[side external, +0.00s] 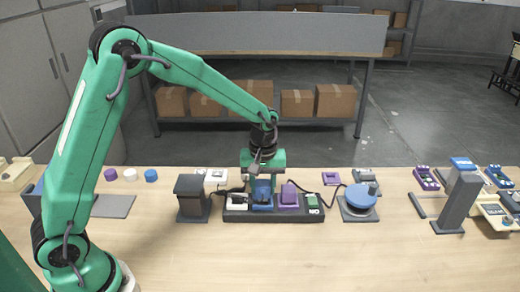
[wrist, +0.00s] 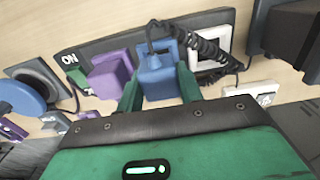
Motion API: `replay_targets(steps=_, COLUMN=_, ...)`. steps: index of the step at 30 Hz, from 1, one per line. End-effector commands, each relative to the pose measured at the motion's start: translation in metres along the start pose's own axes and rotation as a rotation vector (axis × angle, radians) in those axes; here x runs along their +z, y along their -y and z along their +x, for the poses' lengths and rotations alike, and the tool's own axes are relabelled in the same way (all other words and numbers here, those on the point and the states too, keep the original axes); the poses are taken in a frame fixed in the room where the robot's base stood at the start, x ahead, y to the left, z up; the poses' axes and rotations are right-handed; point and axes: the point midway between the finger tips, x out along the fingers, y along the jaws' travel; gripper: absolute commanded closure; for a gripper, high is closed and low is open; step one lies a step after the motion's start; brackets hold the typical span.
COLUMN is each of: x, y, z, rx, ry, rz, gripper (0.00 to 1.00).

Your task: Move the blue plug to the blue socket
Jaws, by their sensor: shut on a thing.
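My gripper (side external: 263,184) is shut on the blue plug (side external: 263,190). The wrist view shows the plug (wrist: 156,74) between my two green fingers (wrist: 159,90), with a coiled black cable leaving its top. The plug is upright over the blue socket (side external: 262,206) on the dark power strip (side external: 233,217). Plug and socket look in line and very close or touching; I cannot tell whether the plug is seated, as the plug and fingers hide most of the socket.
A purple plug (side external: 288,194) stands right of the blue one on the strip, and a white socket (side external: 238,201) is left. A dark block (side external: 193,196) and a blue disc device (side external: 359,196) flank the strip. The front table is clear.

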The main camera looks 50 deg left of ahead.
Motion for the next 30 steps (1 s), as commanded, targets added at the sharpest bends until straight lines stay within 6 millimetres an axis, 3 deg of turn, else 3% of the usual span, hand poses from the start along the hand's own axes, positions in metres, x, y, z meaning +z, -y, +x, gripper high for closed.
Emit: replay_targets(steps=30, x=0.0, y=0.0, z=0.011, rx=-0.001, ry=0.001, rz=0.0, gripper=0.84)
